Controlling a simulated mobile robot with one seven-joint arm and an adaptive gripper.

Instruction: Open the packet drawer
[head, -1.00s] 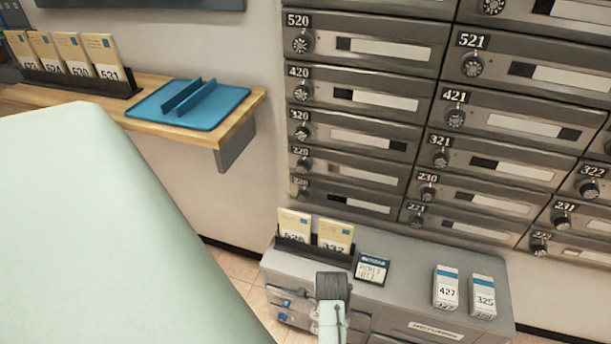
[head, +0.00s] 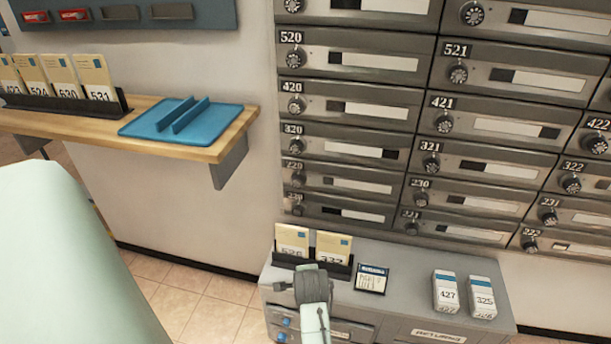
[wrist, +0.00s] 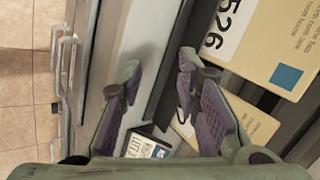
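A grey cabinet (head: 410,287) stands low under the mailboxes, with drawer fronts along its near side. A labelled drawer front (head: 437,336) shows at its lower right; I cannot read which one is the packet drawer. No drawer is visibly pulled out. My gripper (head: 312,270) is over the cabinet's front left, close to the envelope rack, and hides part of the front. In the wrist view my gripper (wrist: 158,82) has its purple-padded fingers apart with nothing between them. Metal bar handles (wrist: 64,62) show on the cabinet front, left of the fingers.
A rack of numbered envelopes (head: 292,241), a small dark card (head: 372,279) and two white packets (head: 446,290) stand on the cabinet top. Mailboxes (head: 355,110) rise behind. A wooden shelf (head: 200,150) with a blue tray (head: 170,124) is left. Tiled floor (head: 190,300) is clear.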

